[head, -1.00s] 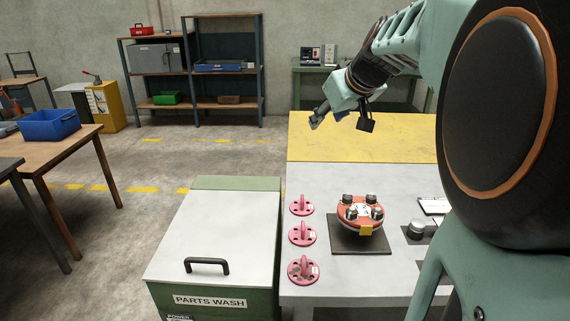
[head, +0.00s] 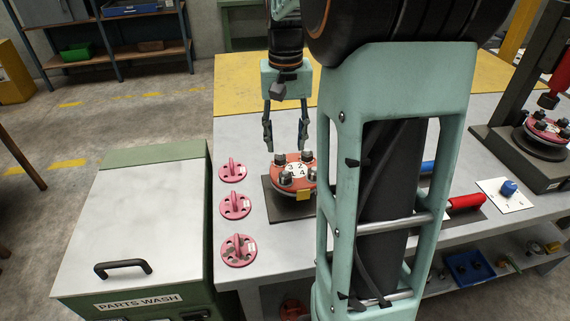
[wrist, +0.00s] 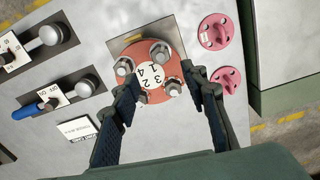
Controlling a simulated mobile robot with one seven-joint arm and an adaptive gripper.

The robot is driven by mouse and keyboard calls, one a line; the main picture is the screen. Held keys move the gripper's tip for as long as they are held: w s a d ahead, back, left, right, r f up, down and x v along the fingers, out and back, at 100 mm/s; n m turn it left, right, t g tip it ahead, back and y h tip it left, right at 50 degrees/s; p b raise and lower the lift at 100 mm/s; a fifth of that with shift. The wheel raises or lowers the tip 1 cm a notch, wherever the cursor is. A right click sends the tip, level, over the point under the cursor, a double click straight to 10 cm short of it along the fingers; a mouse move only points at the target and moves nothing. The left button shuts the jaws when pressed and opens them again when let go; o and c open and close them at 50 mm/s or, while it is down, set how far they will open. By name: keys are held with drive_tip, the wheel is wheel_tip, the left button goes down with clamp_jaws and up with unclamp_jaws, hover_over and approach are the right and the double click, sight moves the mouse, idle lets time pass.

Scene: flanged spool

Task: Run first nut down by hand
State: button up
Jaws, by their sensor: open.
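The red flanged spool (head: 281,159) sits on a dark square plate (head: 275,203) on the grey bench top. In the wrist view the spool (wrist: 133,50) lies ahead of the fingers, with nuts such as the one at the upper left (wrist: 124,66) around the label. My gripper (head: 285,148) points down over the spool, its fingers apart and empty. In the wrist view its fingers (wrist: 161,92) frame the lower nuts. I cannot tell whether they touch anything.
Several pink lifting flanges (head: 236,205) stand left of the spool. The parts wash cabinet (head: 135,220) adjoins the bench on the left. Right of my arm are a red-handled tool (head: 466,202), a blue knob on a white card (head: 509,188) and a press-like stand (head: 522,150).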

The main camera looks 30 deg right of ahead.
sight(285, 176)
wheel_tip(285, 176, down, 10)
drive_tip(key=shift+f, duration=0.2)
drive_tip(key=shift+c, duration=0.3)
clamp_jaws()
